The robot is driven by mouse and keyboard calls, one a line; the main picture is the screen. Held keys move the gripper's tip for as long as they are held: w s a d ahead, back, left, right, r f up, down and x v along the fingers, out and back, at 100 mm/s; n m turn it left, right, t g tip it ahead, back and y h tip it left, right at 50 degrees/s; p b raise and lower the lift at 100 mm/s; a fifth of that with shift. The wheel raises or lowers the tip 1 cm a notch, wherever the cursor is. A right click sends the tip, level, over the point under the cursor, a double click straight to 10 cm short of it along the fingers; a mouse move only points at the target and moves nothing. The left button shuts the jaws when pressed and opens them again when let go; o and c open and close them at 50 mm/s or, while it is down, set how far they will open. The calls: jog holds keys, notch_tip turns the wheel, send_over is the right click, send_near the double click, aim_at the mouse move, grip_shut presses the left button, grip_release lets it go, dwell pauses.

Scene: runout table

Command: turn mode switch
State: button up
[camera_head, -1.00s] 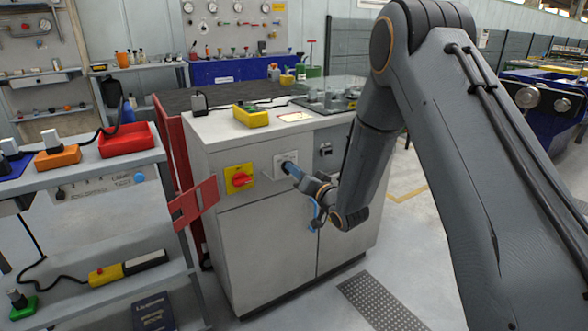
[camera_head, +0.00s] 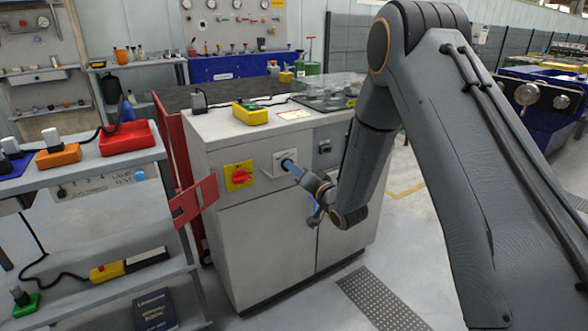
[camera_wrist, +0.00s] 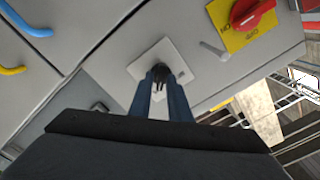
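The mode switch (camera_wrist: 160,71) is a small dark knob on a pale square plate (camera_wrist: 137,68) on the grey cabinet front. In the head view the plate (camera_head: 279,157) is right of a red rotary knob (camera_head: 240,176) on a yellow plate. My gripper (camera_wrist: 161,76) reaches the switch with its two blue fingers, one on each side of the knob. The fingertips appear closed against it, with a narrow gap between the fingers farther back. In the head view my gripper (camera_head: 289,165) points at the plate and hides most of the knob.
The cabinet top carries a yellow box (camera_head: 250,114). A red bracket (camera_head: 194,199) stands out left of the cabinet, beside a shelf rack with a red tray (camera_head: 126,138). Blue (camera_wrist: 25,20) and yellow (camera_wrist: 12,70) handles show in the wrist view. Floor is free in front.

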jog(key=shift+o, duration=0.9)
jog(key=shift+w+r, duration=0.1)
jog(key=v, duration=0.8)
jog(key=shift+w, duration=0.1)
